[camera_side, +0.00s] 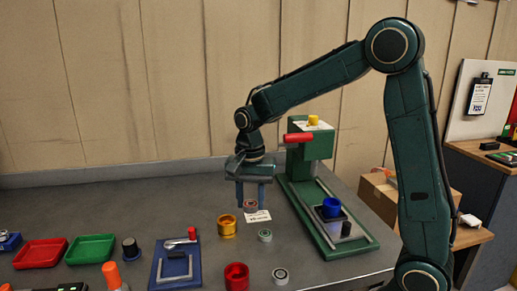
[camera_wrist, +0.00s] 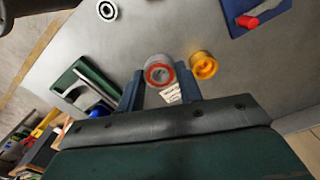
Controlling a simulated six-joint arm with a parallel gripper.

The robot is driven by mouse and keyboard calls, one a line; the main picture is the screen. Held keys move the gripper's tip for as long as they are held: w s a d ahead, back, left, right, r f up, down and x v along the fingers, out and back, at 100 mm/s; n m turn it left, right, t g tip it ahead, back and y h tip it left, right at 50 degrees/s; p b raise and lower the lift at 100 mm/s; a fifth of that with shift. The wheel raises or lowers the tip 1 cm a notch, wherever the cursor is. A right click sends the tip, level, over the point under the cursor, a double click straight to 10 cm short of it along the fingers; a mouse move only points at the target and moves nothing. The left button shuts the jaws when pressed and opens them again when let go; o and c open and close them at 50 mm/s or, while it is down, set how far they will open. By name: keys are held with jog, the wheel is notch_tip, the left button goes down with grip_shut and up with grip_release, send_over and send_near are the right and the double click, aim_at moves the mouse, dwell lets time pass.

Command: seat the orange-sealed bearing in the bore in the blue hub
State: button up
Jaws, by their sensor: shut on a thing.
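The orange-sealed bearing (camera_side: 250,205) is a small grey ring with an orange-red face. It sits between the two fingertips of my gripper (camera_side: 252,203), which is shut on it. In the wrist view the bearing (camera_wrist: 158,72) shows its orange ring and open centre between the fingers (camera_wrist: 160,84). It is low over the bench by a white label card; I cannot tell if it touches the bench. The blue hub (camera_side: 331,207) stands in a holder on the green press's base, to the right of my gripper.
The green press (camera_side: 309,150) has a red handle (camera_side: 298,137). A yellow hub (camera_side: 227,226), a red hub (camera_side: 236,275) and two other bearings (camera_side: 265,236) (camera_side: 281,275) stand in front. A blue tool tray (camera_side: 163,277), red tray (camera_side: 40,253) and green tray (camera_side: 91,248) are left.

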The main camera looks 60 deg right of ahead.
jog(key=w+a+f+n, duration=0.1)
jog(key=f+n, duration=0.2)
jog(key=w+a+f+n, duration=0.1)
jog(key=w+f+n, duration=0.1)
jog(key=f+n, duration=0.1)
jog(key=w+a+f+n, duration=0.1)
jog(key=w+f+n, duration=0.1)
jog(key=n, duration=0.3)
jog(key=shift+w+a+f, duration=0.15)
jog(key=shift+w+f, duration=0.05)
jog(key=shift+f, duration=0.2)
jog(key=shift+w+a+f+n, duration=0.2)
jog(key=shift+f+n, duration=0.15)
jog(key=shift+n, duration=0.2)
jog(key=shift+w+a+f+n, duration=0.15)
jog(key=shift+f+n, duration=0.2)
jog(key=shift+n, duration=0.2)
jog(key=shift+d, duration=0.1)
notch_tip(320, 180, up, 29)
jog(key=s+d+m, duration=0.6)
jog(key=s+d, duration=0.4)
jog(key=d, duration=0.4)
jog(key=s+d+m, duration=0.6)
jog(key=s+d, duration=0.4)
jog(key=d, duration=0.4)
jog(key=shift+a+f, duration=0.2)
jog(key=shift+f, duration=2.6)
jog(key=shift+f, duration=0.1)
